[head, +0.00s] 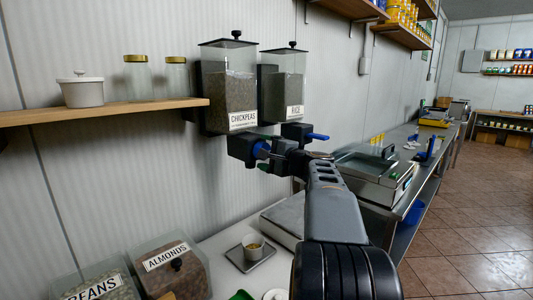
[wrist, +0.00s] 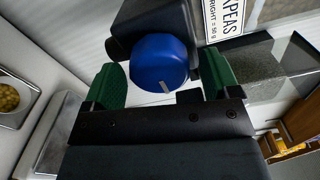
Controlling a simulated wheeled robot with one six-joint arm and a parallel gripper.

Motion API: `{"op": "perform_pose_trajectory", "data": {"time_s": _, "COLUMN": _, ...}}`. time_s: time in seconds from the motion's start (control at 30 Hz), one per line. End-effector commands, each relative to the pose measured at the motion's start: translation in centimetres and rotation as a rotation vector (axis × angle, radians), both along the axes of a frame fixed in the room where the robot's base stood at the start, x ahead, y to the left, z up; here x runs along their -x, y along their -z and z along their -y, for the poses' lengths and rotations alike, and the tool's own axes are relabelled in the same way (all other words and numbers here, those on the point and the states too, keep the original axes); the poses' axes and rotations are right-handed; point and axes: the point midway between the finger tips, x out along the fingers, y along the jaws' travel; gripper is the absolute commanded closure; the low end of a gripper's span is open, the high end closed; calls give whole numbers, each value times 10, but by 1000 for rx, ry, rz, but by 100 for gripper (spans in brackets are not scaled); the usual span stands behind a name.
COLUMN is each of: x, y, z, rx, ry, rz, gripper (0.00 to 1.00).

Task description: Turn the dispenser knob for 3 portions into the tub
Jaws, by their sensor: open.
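The chickpeas dispenser (head: 229,92) hangs on the wall, with grains visible through its clear sides. Its blue knob (head: 261,150) is on the outlet below. In the wrist view the knob (wrist: 158,60) sits between the two green fingers of my gripper (wrist: 163,80), with a gap visible on each side. Its white mark points down and slightly right in that picture. My gripper is open around the knob. The small tub (head: 254,246) stands below on a square tray and holds some tan contents. These also show at the left edge of the wrist view (wrist: 8,97).
A rice dispenser (head: 284,88) with its own blue knob (head: 317,137) hangs close on the right. A wooden shelf (head: 110,110) with jars is at left. Bins of almonds (head: 170,268) and beans (head: 98,284) stand below. A scale (head: 375,172) is on the right counter.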

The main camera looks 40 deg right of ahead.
Motion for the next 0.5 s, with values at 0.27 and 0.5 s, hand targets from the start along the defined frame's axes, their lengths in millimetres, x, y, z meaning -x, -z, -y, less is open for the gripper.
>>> {"op": "perform_pose_trajectory", "data": {"time_s": 0.27, "x": 9, "y": 0, "z": 2, "rx": 1, "ry": 1, "rz": 1, "gripper": 18}}
{"op": "perform_pose_trajectory", "data": {"time_s": 0.5, "x": 54, "y": 1, "z": 8, "rx": 3, "ry": 5, "rz": 1, "gripper": 18}}
